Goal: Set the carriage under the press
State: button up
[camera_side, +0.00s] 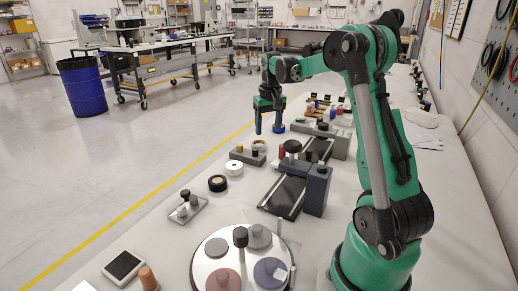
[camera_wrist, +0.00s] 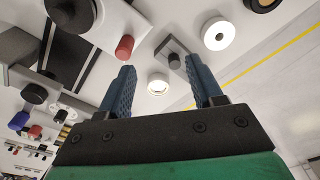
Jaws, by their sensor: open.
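A dark track (camera_side: 283,197) with pale edges runs along the bench in the side view. A dark blue-grey bridge-like block (camera_side: 317,190) straddles it; it looks like the press. A round black knob (camera_side: 292,147) stands by the bridge's left end. I cannot tell for sure which part is the carriage. A black knob also shows at the top left of the wrist view (camera_wrist: 72,12), beside a dark strip. My gripper (camera_side: 268,128) hangs above the bench, beyond the bridge. Its two blue fingers, seen in the wrist view (camera_wrist: 156,68), are apart with nothing held between them.
A red-brown cylinder (camera_wrist: 124,47) stands near the track. A grey plate with a knob (camera_wrist: 174,59), a white ring (camera_wrist: 218,33) and a cream ring (camera_wrist: 158,85) lie nearby. A round turntable (camera_side: 205,262) with several knobbed discs is in front. A long grey block (camera_side: 338,150) lies behind.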

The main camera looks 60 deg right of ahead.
jog(key=shift+m+g+y, duration=0.3)
jog(key=shift+m+g, duration=0.1)
jog(key=shift+m, duration=0.2)
jog(key=d+f, duration=0.1)
jog(key=s+d+f, duration=0.1)
jog(key=d, duration=0.1)
jog(key=s+d+f, duration=0.1)
jog(key=d, duration=0.1)
jog(key=shift+s, duration=0.15)
jog(key=shift+f, duration=2.75)
grip_shut()
jog(key=shift+a, duration=0.1)
